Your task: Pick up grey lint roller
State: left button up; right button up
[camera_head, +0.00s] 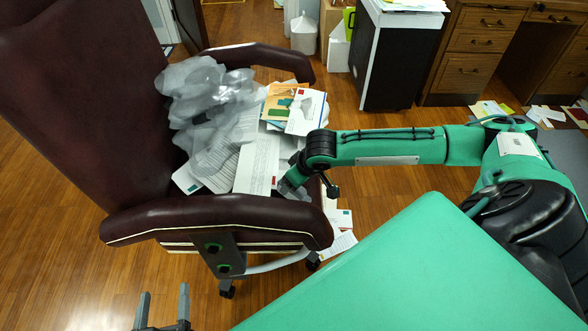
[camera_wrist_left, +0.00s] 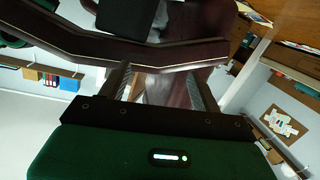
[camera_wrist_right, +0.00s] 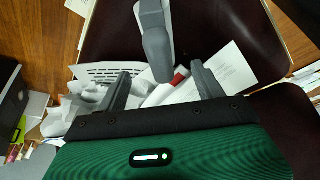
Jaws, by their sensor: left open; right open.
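A grey lint roller (camera_wrist_right: 157,45), lighter at its top end and darker at its lower end, shows in the right wrist view over papers on the chair seat. In the head view I cannot make it out clearly near my right gripper. My right gripper (camera_wrist_right: 160,72) is open; the roller's lower end appears between its fingertips, with gaps on both sides. In the head view the right arm reaches down to the chair's front edge.
The dark red armchair (camera_head: 85,110) holds a heap of papers (camera_head: 258,160) and crumpled translucent grey plastic (camera_head: 205,88). Its near armrest (camera_head: 215,212) and far armrest (camera_head: 262,55) flank the seat. A black cabinet (camera_head: 395,65) and wooden desk (camera_head: 475,50) stand behind. Wooden floor is open at left.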

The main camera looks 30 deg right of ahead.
jog(key=x, duration=0.1)
jog(key=b+x, duration=0.1)
jog(key=x, duration=0.2)
jog(key=shift+s+a+f+b, duration=0.1)
jog(key=shift+s+f+b, duration=0.05)
jog(key=shift+f+b, duration=0.25)
jog(key=shift+f, duration=0.15)
pick_arm(q)
jog(key=w+a+r+t, duration=0.2)
jog(key=r+t, duration=0.3)
jog(key=r, duration=0.4)
jog(key=shift+w+a+t, duration=0.25)
jog(key=shift+w+t, duration=0.05)
jog(key=shift+w, duration=0.2)
pick_arm(e)
jog(key=c, duration=1.1)
